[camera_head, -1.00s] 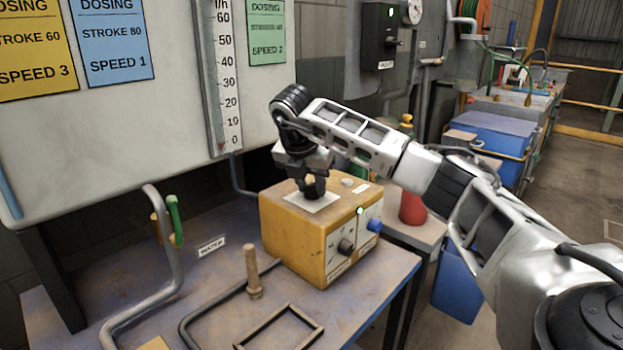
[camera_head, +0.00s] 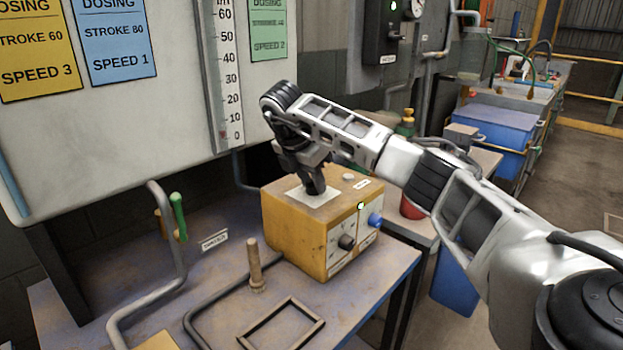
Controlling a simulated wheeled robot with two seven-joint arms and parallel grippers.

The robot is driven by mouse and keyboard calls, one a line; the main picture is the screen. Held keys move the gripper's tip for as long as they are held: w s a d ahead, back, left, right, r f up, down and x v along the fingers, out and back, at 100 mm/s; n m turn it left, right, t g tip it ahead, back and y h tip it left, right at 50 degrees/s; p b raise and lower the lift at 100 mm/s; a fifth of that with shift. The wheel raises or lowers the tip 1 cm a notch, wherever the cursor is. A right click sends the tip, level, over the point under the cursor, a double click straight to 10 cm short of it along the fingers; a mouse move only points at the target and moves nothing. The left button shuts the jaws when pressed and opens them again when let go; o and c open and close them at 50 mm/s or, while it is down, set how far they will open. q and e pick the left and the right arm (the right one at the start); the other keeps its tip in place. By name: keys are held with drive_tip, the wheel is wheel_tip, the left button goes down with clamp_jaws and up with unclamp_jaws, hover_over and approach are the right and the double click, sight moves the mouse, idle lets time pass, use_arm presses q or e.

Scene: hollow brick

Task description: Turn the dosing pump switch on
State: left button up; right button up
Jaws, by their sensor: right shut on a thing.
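The dosing pump is a yellow box (camera_head: 296,233) on the table, with dark and blue knobs on its front panel. A small green light (camera_head: 361,206) glows at the panel's top edge. My right gripper (camera_head: 316,189) points down over the white plate (camera_head: 309,198) on the pump's top. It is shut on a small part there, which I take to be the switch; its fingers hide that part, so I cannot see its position. My left gripper is out of view.
A wooden peg (camera_head: 254,265) and a dark frame (camera_head: 282,324) are on the table (camera_head: 215,275) in front. A board with dosing cards and a scale (camera_head: 228,75) rises behind. A blue bin (camera_head: 455,282) is at right.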

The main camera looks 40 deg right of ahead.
drive_tip(key=o, duration=1)
drive_tip(key=shift+c, duration=0.2)
drive_tip(key=v, duration=0.5)
drive_tip(key=shift+w+r, duration=0.1)
drive_tip(key=shift+r, duration=0.05)
use_arm(q)
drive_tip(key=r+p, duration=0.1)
drive_tip(key=p, duration=0.1)
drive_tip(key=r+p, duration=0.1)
drive_tip(key=p, duration=0.1)
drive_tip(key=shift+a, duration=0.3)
use_arm(e)
drive_tip(key=v, duration=1)
drive_tip(key=shift+r, duration=0.35)
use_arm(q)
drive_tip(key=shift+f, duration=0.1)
use_arm(e)
drive_tip(key=shift+a, duration=0.1)
